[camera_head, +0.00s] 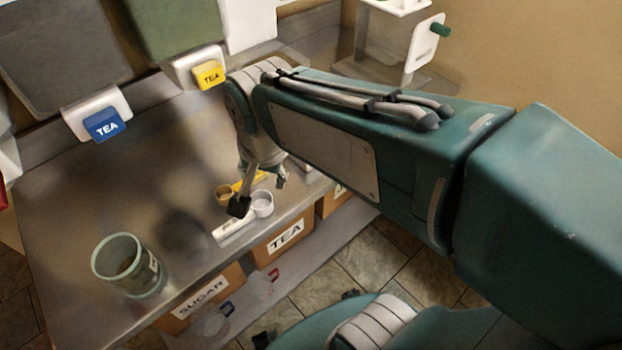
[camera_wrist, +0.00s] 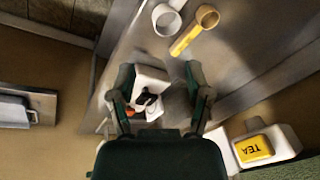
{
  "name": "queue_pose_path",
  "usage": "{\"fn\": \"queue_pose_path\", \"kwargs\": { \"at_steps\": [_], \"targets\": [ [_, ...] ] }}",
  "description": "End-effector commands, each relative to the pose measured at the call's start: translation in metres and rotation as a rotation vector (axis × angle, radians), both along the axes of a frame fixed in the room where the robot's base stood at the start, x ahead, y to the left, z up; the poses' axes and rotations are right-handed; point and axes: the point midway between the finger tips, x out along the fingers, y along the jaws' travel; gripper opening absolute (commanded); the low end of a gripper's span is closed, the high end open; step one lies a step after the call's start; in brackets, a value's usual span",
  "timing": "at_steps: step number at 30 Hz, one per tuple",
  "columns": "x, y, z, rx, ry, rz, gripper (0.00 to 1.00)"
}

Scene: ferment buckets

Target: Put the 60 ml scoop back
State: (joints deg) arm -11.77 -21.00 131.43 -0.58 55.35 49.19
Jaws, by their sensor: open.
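Two scoops lie near the front edge of the metal counter. One is white (camera_head: 262,203), with a flat white handle pointing down-left; its round cup also shows in the wrist view (camera_wrist: 168,19). The other is yellow (camera_head: 224,193), with its handle partly behind my gripper; it shows more fully in the wrist view (camera_wrist: 188,36). I cannot read a volume on either. My gripper (camera_head: 260,195) is open over the scoops in the head view. In the wrist view its fingers (camera_wrist: 160,92) are spread, with a white item with black and red parts (camera_wrist: 150,84) seen between them.
A clear cup (camera_head: 130,265) stands at the counter's front left. Dispensers with a blue TEA label (camera_head: 104,124) and a yellow TEA label (camera_head: 208,75) line the back. Boxes marked SUGAR (camera_head: 200,296) and TEA (camera_head: 284,236) sit below the counter. Its middle is clear.

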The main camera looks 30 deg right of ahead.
Motion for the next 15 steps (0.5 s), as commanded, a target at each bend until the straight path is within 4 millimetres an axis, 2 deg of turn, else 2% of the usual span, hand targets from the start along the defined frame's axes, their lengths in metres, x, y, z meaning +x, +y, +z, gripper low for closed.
{"fn": "queue_pose_path", "kwargs": {
  "at_steps": [1,6,10,15],
  "targets": [
    [-0.009,-0.011,0.006,-0.018,-0.041,0.066,0.64],
    [-0.039,-0.040,0.016,-0.125,-0.159,0.334,0.64],
    [-0.056,-0.053,0.019,-0.213,-0.222,0.493,0.64],
    [-0.065,-0.060,0.019,-0.271,-0.252,0.590,0.64]
  ]
}}
